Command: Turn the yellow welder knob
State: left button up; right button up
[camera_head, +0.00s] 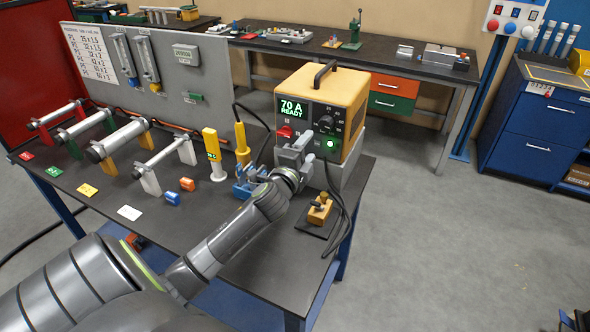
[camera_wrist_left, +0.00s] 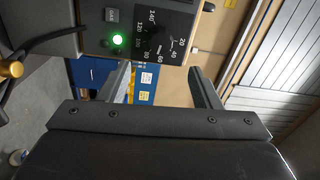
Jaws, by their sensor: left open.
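The yellow welder (camera_head: 345,92) stands on a grey block at the right end of the dark workbench. Its black front panel has a display reading "70 A READY", a red switch (camera_head: 285,131) and a lit green lamp (camera_head: 330,144). The dark round knob (camera_head: 326,121) sits at the panel's right, amid scale numbers. In the left wrist view the numbered dial (camera_wrist_left: 165,30) is at top centre, its knob hard to make out. My left gripper (camera_head: 302,146) is open and empty just in front of the panel, below the knob. Contact cannot be told. My right gripper is not in view.
A yellow handheld tool (camera_head: 242,146), a yellow-and-white device (camera_head: 214,155) and a blue fixture (camera_head: 247,180) stand left of my gripper. Black cables hang beside the welder. A small brass block (camera_head: 320,209) sits at the bench's front right.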

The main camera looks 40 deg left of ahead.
pick_arm(q)
jog(key=b+v, duration=0.1)
jog(key=v, duration=0.6)
jog(key=shift+b, duration=0.3)
